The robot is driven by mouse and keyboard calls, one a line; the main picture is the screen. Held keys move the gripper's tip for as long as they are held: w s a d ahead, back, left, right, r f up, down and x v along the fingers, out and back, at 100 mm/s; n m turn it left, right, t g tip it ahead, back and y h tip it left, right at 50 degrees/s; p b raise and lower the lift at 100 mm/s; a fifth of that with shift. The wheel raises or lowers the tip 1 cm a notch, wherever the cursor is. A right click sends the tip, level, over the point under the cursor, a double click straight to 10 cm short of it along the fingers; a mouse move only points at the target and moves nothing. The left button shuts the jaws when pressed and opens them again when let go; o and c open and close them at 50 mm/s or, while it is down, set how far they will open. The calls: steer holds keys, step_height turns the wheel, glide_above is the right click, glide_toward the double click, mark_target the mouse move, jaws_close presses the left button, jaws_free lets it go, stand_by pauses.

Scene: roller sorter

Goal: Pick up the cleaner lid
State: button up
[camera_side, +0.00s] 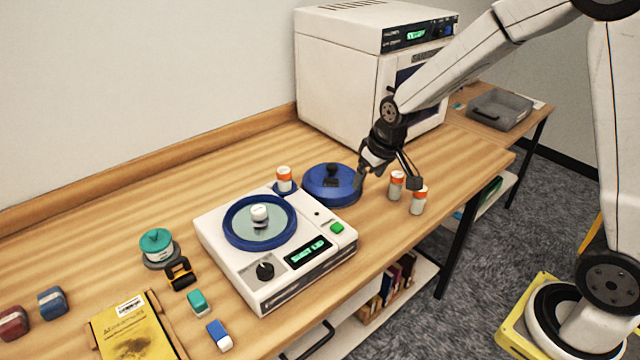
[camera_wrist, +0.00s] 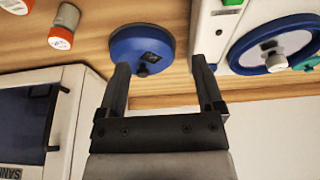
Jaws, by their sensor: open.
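The cleaner lid (camera_side: 318,186) is a round blue disc with a black knob on top. It lies on the wooden table just behind the white cleaner machine (camera_side: 240,262), which has a blue-rimmed round opening and a small green display. In the wrist view the lid (camera_wrist: 128,42) lies beyond my fingertips, slightly left of the middle. My gripper (camera_side: 388,186) is open and empty, to the right of the lid in the side view. In the wrist view my gripper (camera_wrist: 160,68) has its two dark fingers spread apart, with no contact on the knob visible.
Two orange-capped bottles (camera_side: 397,186) (camera_side: 418,200) stand close to my gripper on its right. Another orange-capped bottle (camera_side: 284,179) stands left of the lid. A large white oven-like box (camera_side: 345,80) stands behind. Small coloured items and a yellow packet (camera_side: 133,328) lie at the front left.

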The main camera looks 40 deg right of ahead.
steer(key=t, duration=0.1)
glide_toward(332, 165)
steer(key=shift+x, duration=1.15)
steer(key=shift+s+a+f, duration=0.1)
steer(key=shift+a+f, duration=0.05)
steer(key=shift+a, duration=0.05)
steer(key=shift+x, duration=1.25)
steer(key=shift+x, duration=2.55)
steer(key=shift+d, duration=0.1)
jaws_close()
